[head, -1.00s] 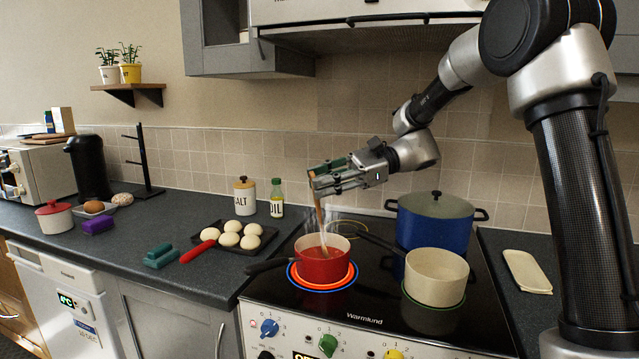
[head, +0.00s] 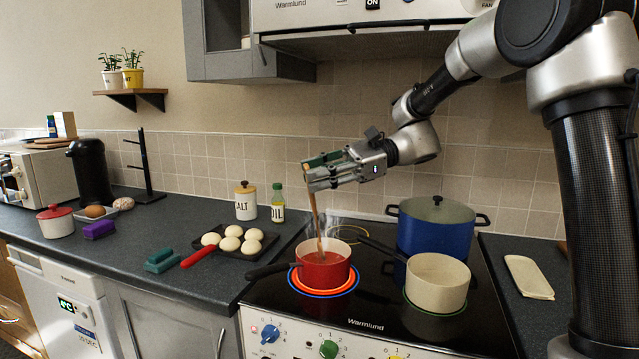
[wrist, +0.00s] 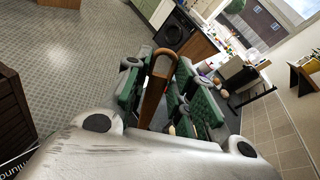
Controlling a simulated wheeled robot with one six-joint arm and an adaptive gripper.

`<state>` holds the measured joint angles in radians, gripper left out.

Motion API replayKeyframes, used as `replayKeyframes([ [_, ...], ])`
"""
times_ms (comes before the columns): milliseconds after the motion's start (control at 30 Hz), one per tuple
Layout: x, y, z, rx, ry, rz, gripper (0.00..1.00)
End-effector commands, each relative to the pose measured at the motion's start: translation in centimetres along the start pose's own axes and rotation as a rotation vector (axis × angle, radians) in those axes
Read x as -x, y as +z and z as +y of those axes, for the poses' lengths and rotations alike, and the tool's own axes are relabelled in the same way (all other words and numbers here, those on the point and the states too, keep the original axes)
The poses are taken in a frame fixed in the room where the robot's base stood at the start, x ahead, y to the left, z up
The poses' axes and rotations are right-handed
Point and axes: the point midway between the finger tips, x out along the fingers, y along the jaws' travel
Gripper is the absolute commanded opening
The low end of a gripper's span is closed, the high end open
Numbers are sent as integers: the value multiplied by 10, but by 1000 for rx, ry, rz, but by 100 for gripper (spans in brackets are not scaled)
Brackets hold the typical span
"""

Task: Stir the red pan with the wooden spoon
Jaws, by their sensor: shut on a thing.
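The red pan (head: 322,274) stands on a glowing front-left ring of the stove, with reddish liquid inside and steam above it. My gripper (head: 318,172) is above the pan, shut on the wooden spoon (head: 314,212). The spoon hangs down, slightly tilted, and its lower end is inside the pan. In the wrist view the spoon's handle (wrist: 155,88) sits between my green finger pads (wrist: 165,95). The spoon's tip is hidden in the pan.
A cream pot (head: 436,282) stands right of the red pan, with a lidded blue pot (head: 436,228) behind. A cream spoon rest (head: 528,277) lies at right.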

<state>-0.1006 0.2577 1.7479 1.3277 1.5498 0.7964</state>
Motion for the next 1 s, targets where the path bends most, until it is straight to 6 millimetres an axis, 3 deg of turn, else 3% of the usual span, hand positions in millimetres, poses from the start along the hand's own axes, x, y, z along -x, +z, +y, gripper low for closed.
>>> replayKeyframes([
  [500, 0, 43, 0, 1, -1, 0, 1],
  [1000, 0, 46, 0, 0, 0, 0, 1],
])
